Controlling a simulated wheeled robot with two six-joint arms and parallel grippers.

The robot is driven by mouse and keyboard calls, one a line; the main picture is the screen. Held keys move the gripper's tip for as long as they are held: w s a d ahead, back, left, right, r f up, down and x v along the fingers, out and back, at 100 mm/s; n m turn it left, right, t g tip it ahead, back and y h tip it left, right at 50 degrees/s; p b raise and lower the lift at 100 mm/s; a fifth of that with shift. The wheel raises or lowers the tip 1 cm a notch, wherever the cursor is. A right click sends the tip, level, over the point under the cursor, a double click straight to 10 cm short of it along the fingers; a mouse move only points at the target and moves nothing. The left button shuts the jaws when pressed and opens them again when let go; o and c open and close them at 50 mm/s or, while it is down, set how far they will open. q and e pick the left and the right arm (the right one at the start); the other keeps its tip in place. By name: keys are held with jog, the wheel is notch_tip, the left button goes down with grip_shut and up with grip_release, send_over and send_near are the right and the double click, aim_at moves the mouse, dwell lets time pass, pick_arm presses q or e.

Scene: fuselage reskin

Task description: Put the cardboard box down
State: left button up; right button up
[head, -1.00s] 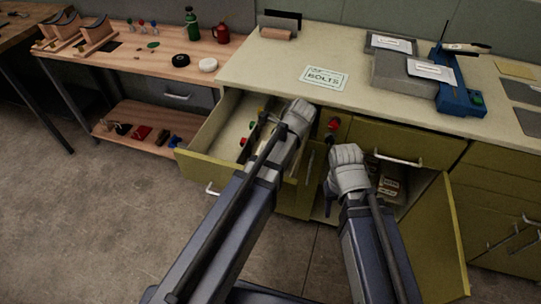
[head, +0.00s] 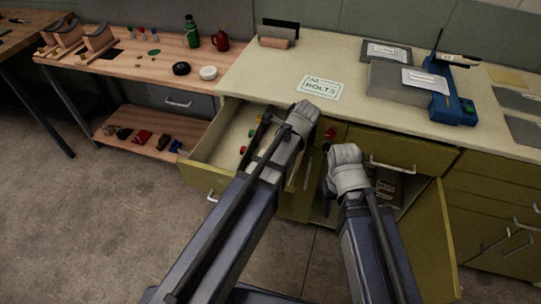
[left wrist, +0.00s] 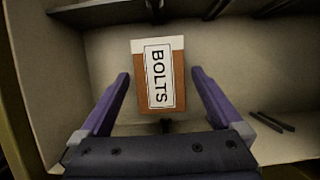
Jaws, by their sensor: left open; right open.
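A brown cardboard box (left wrist: 178,113) with a white BOLTS label lies on a pale surface in the left wrist view. My left gripper (left wrist: 160,76) is open, with one finger on each side of the box and a visible gap at both sides. In the head view its fingers are mostly hidden by my left arm, which reaches over the open drawer (head: 207,174). My right gripper (head: 327,190) is open and points down in front of the open cupboard; its fingertips show only partly.
The cupboard door (head: 436,245) stands open.

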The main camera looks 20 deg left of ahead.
pick_arm(q)
jog(key=p+v, duration=0.6)
jog(key=v, duration=0.2)
